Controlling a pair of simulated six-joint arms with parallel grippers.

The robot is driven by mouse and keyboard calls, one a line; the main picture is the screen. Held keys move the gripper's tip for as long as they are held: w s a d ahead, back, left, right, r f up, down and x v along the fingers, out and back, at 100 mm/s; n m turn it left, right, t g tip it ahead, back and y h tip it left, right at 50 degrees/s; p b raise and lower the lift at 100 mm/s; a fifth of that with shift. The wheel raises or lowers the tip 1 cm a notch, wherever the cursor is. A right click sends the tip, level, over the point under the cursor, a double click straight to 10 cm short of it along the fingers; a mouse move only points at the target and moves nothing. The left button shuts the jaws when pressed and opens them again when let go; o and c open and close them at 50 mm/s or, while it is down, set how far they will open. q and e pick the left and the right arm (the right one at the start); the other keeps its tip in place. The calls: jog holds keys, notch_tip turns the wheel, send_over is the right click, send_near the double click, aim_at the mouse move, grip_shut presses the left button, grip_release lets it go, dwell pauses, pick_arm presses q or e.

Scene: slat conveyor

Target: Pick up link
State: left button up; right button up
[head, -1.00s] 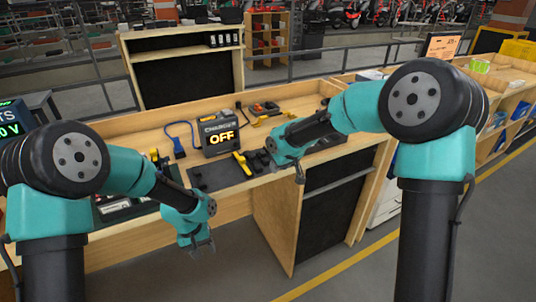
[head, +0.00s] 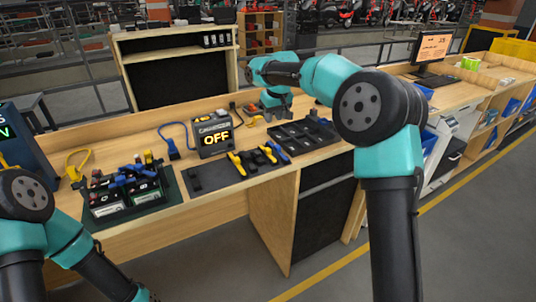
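No part is labelled as a link, so I cannot tell for sure which piece it is. Small yellow pieces (head: 254,121) lie on the bench behind the black tray. Yellow-handled pieces (head: 237,164) and blue-ended pieces (head: 279,153) lie on the dark mat (head: 208,181) in front of the OFF device. My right gripper (head: 277,117) points down over the bench just behind the black tray, close to the small yellow pieces. Its fingers look apart, with nothing seen between them. My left arm runs out at the bottom left; its gripper is out of the picture.
The black compartment tray (head: 302,137) sits right of the mat. The OFF device (head: 212,137) stands at the middle. A blue cable (head: 172,143) and a yellow cable (head: 74,172) lie left of it. A battery holder (head: 125,194) stands at the left.

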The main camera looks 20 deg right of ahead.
jog(key=shift+f, duration=0.1)
send_near(268, 149)
jog(key=x, duration=0.5)
jog(key=shift+w+a, duration=0.15)
jog(key=shift+x, duration=2.6)
jog(key=shift+c, duration=0.2)
jog(key=c, duration=0.5)
notch_tip(268, 149, up, 10)
jog(key=shift+r, duration=0.1)
